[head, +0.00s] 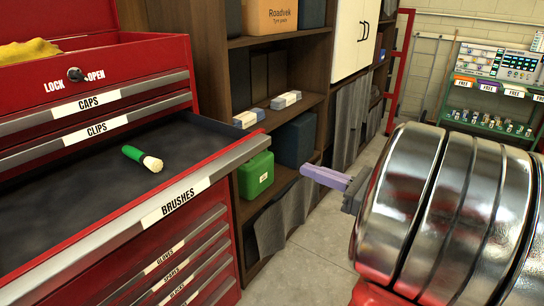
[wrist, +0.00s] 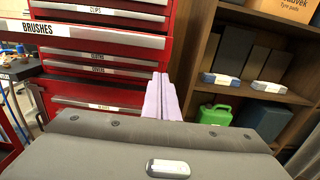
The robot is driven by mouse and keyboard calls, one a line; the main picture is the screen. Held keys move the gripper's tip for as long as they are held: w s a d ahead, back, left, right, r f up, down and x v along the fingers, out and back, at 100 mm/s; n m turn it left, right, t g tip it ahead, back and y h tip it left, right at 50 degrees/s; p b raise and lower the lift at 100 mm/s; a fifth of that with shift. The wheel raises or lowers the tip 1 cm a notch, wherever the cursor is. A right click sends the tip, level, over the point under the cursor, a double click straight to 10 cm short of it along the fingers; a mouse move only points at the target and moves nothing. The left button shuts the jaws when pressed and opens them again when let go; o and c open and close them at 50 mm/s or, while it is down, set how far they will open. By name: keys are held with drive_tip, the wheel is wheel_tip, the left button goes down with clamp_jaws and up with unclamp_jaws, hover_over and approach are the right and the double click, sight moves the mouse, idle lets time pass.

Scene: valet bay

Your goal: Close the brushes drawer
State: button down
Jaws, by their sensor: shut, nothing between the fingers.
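The brushes drawer (head: 110,232) is pulled well out of the red tool chest, its label facing front. A brush (head: 143,158) with a green handle and pale bristles lies inside on the dark liner. The drawer's labelled front (wrist: 95,37) also shows at the upper left of the wrist view. My gripper (head: 326,178) has pale purple fingers, shut together and empty. It is to the right of the drawer front, apart from it in the head view. The shut fingers (wrist: 163,92) point up the middle of the wrist view.
The caps (head: 100,103) and clips (head: 100,128) drawers above are shut, as are several lower drawers. A lock knob (head: 76,75) sits between LOCK and OPEN. A wooden shelf (head: 285,118) with boxes and a green can (head: 256,175) stands right of the chest. Some bare floor (head: 315,250) shows.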

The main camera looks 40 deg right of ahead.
drive_tip(key=x, duration=1.2)
drive_tip(key=shift+w, duration=0.3)
drive_tip(key=shift+w+a, duration=0.1)
drive_tip(key=shift+w, duration=0.05)
